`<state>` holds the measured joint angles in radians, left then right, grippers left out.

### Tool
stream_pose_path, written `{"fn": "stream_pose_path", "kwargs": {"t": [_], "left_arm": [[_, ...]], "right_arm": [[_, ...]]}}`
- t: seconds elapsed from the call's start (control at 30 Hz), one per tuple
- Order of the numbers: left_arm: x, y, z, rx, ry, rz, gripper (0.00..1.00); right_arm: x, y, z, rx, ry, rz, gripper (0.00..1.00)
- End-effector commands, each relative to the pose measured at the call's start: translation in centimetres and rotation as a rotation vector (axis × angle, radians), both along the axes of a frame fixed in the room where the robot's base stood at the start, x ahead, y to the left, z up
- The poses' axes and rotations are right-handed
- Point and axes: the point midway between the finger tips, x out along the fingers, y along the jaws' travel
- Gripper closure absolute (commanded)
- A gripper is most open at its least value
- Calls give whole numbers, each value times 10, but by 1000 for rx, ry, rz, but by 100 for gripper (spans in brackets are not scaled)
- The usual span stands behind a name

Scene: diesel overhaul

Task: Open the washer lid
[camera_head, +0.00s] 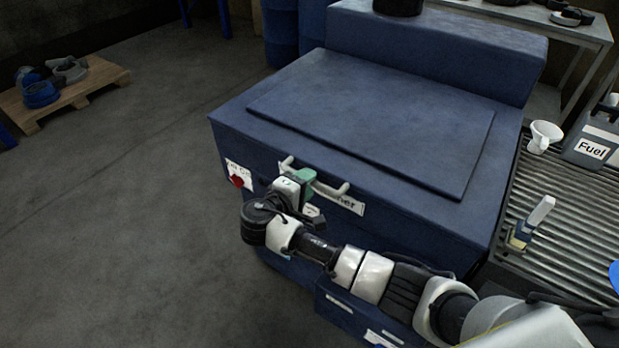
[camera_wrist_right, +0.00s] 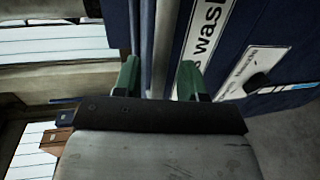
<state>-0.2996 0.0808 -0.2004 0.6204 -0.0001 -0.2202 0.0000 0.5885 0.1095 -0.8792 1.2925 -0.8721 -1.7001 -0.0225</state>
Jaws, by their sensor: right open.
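The washer (camera_head: 345,200) is a big dark blue box with a flat lid (camera_head: 385,118) lying shut on top. A pale bar handle (camera_head: 337,190) runs along its upper front edge, above a white label partly hidden by my gripper. My right gripper (camera_head: 306,175) is at the handle, with its green fingertips open. In the right wrist view, the open fingers (camera_wrist_right: 158,78) stand on either side of a long grey bar (camera_wrist_right: 163,45), which looks like the handle. I cannot tell whether they touch it. My left gripper is not in view.
A red knob (camera_head: 237,181) is on the washer's front left. A roller table (camera_head: 562,215) at the right bears a white cup (camera_head: 544,135) and a fuel can (camera_head: 590,150). A pallet (camera_head: 98,82) with parts lies far left. The floor left of the washer is clear.

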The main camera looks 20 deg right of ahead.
Motion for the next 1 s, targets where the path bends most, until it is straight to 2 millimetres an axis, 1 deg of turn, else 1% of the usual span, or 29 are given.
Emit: {"fn": "stream_pose_path", "kwargs": {"t": [0.1, 0.2, 0.47, 0.57, 0.73, 0.77, 1.0], "left_arm": [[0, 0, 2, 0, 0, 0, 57], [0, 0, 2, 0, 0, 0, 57], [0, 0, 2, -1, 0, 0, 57], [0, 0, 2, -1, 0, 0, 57], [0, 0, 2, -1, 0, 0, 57], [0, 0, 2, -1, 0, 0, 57], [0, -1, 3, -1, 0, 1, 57]], "right_arm": [[7, -9, -1, -1, 0, 0, 59], [10, -13, -3, 0, 0, -1, 59], [10, -13, -3, 2, 0, 1, 59], [10, -13, -4, 2, 0, 1, 73], [10, -13, -4, 2, 1, 1, 99], [10, -13, -4, 2, 1, 1, 100], [10, -13, -3, 2, 2, 1, 100]]}}
